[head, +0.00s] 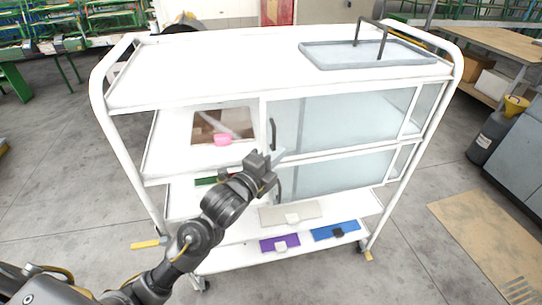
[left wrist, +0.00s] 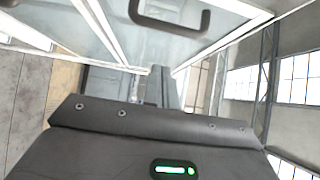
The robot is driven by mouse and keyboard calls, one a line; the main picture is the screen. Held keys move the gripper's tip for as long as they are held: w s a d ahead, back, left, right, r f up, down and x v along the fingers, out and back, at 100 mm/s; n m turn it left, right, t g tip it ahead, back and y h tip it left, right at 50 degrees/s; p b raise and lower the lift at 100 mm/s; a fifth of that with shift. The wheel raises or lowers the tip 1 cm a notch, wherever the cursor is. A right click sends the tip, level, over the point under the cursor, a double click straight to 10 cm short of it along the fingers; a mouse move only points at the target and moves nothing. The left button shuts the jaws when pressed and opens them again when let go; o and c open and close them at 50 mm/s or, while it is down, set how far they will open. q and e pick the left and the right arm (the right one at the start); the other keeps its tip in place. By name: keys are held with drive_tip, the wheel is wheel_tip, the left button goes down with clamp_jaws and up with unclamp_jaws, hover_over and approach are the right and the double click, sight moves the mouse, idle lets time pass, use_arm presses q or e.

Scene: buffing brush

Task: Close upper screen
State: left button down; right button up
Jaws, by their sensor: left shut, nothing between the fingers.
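The upper screen (head: 345,120) is a pale translucent panel across the right part of the white cart's upper compartment, with a dark upright handle (head: 272,134) near its left edge. The compartment's left part is uncovered. The lower screen (head: 335,174) sits below it, with its own dark handle (head: 278,186). My left gripper (head: 276,157) is shut and empty in front of the cart, just below the upper handle. I cannot tell whether it touches the screen. In the left wrist view, a dark handle (left wrist: 170,18) shows beyond the gripper's fingers (left wrist: 165,85). My right gripper is out of view.
A pink brush (head: 222,140) and a brown panel lie in the open left part. Purple (head: 280,243) and blue (head: 336,231) boards lie on the bottom shelf. A grey tray (head: 370,55) sits on the cart top.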

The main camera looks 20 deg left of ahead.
use_arm(q)
drive_tip(key=w+p, duration=0.1)
drive_tip(key=w+a+p, duration=0.1)
drive_tip(key=w, duration=0.1)
drive_tip(key=w+p, duration=0.1)
drive_tip(key=shift+w+a+p, duration=0.3)
drive_tip(key=shift+a+p, duration=0.1)
